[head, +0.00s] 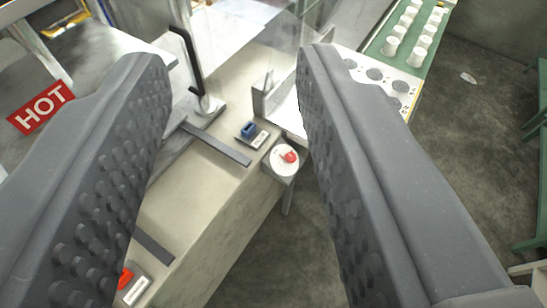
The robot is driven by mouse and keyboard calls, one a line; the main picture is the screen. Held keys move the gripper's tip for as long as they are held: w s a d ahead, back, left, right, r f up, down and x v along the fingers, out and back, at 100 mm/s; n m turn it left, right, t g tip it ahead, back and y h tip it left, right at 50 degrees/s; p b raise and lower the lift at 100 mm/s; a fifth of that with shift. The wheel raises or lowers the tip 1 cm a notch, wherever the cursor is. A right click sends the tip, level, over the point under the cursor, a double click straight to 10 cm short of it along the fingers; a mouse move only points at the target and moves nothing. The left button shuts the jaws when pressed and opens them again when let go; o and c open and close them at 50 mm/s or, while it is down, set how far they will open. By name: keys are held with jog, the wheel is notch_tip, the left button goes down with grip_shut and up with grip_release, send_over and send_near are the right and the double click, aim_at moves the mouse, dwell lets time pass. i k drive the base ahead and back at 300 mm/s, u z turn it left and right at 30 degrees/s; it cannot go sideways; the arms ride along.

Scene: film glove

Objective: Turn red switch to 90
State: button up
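My gripper (232,62) is open, with its two dark grey studded fingers wide apart and nothing between the tips. A red switch-like piece (125,277) with a pale label plate (135,290) sits on the bench at the lower left. The left finger partly covers it, and its angle is not readable. Another small red piece (289,156) sits on a round white top (283,164) beside the bench edge, between the fingers in the picture. I cannot tell which red piece is the task's switch. Neither is touched by the fingertips.
A blue switch (248,129) with a label plate sits on the beige bench (200,190). Dark bars, a black handle (187,55) and clear panels stand around it. A red HOT sign (40,107) is left. White cups (391,47) stand on a green surface at upper right.

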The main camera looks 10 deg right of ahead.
aim_at(289, 157)
jog(key=u, duration=1.6)
jog(key=k, duration=1.25)
jog(key=z, duration=2.05)
jog(key=i, duration=1)
jog(key=z, duration=0.05)
